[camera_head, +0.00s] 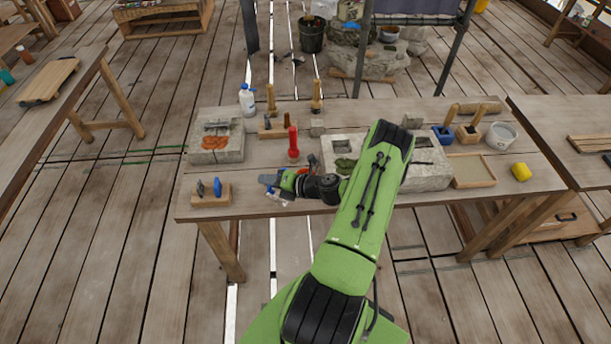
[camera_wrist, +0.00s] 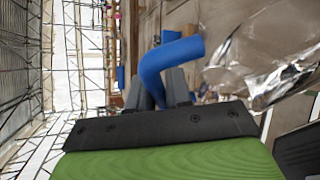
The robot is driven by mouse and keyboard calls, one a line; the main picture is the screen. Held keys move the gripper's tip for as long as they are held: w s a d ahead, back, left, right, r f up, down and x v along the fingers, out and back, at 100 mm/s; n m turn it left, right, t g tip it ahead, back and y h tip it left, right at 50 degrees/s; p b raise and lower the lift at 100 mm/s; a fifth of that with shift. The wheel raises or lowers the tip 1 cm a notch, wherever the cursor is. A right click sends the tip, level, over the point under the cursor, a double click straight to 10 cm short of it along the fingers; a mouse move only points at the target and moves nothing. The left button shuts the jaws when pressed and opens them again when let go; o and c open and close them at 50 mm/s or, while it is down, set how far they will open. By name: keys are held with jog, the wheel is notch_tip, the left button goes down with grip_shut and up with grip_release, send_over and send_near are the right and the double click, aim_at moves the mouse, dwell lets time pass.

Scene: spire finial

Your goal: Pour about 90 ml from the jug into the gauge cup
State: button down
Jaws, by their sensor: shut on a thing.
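My gripper (camera_wrist: 160,92) is shut on a bent blue handle (camera_wrist: 170,60) in the wrist view. A clear, shiny vessel (camera_wrist: 262,62), apparently the jug, shows beside the handle at the right; its far part is cut off by the frame. In the head view my gripper (camera_head: 271,181) is over the front left part of the workbench, with a small blue and clear piece of the jug (camera_head: 276,196) showing under it. The jug's tilt and contents cannot be made out. I cannot pick out the gauge cup for sure; my arm hides part of the bench.
The workbench (camera_head: 330,207) carries a stone block with an orange patch (camera_head: 214,153), a red upright tool (camera_head: 293,143), a white bottle (camera_head: 246,100), a small rack (camera_head: 211,200), a blue container (camera_head: 443,134), a white bucket (camera_head: 501,136), a shallow tray (camera_head: 472,184) and a yellow object (camera_head: 521,172).

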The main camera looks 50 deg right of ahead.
jog(key=shift+d+r, duration=0.15)
jog(key=shift+r, duration=0.05)
dwell(0.3)
jog(key=a+f+n+h+b, duration=0.3)
jog(key=a+f+n+b, duration=0.1)
jog(key=f, duration=0.2)
jog(key=shift+w+a+f+g, duration=0.15)
jog(key=shift+a+f+g, duration=0.15)
jog(key=shift+a, duration=0.1)
dwell(1.3)
jog(key=a+f+n+h+b, duration=0.1)
jog(key=b, duration=0.2)
jog(key=a+f+n+h+b, duration=0.1)
jog(key=f+b, duration=0.1)
jog(key=b, duration=0.2)
jog(key=a+f+n+h+b, duration=0.1)
jog(key=b, duration=0.2)
jog(key=shift+w+a+f+n+b, duration=0.1)
jog(key=shift+w+f+n+b, duration=0.05)
jog(key=shift+f+n+b, duration=0.2)
